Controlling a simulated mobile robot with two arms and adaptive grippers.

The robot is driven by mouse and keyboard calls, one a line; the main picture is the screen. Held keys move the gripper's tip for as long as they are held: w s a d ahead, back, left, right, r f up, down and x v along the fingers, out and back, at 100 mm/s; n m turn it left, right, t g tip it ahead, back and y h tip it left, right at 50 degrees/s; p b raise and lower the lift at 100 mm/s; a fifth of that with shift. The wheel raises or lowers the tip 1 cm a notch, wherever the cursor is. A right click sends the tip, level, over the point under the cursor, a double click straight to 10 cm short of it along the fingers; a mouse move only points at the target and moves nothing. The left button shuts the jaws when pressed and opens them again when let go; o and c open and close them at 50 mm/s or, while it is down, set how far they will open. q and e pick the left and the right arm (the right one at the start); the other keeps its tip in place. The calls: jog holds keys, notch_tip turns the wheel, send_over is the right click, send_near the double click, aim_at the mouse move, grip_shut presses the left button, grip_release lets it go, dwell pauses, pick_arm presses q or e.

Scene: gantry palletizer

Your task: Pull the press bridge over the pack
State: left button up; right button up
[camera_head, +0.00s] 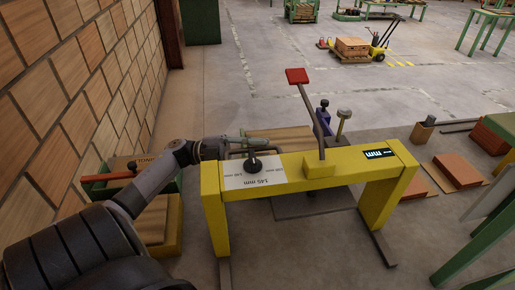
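The yellow press bridge (300,170) stands in the middle on two yellow legs. Its beam carries a white plate marked 145 mm, a black knob (254,164), a dark display and a grey lever with a red square end (297,76). A wooden slatted stack (280,136), perhaps the pack, shows partly behind the beam; the beam hides its lower part. My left gripper (252,146) is at the left end of the beam, by a dark bar handle behind the knob. I cannot tell whether its fingers close on the handle. My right gripper is not in view.
A wall of wood-coloured blocks (75,80) runs along the left. A green tray (100,183) lies beside my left arm. Reddish-brown slabs (457,171) lie on the floor at the right. A yellow pallet truck (378,52) stands at the back. The floor behind the bridge is mostly open.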

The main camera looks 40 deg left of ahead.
pick_arm(q)
grip_shut()
dwell(0.4)
jog(key=shift+f, duration=0.1)
jog(key=w+a+b, duration=0.9)
jog(key=a+b, duration=0.2)
jog(key=b, duration=0.3)
jog(key=shift+a+b, duration=0.25)
jog(key=shift+b, duration=0.05)
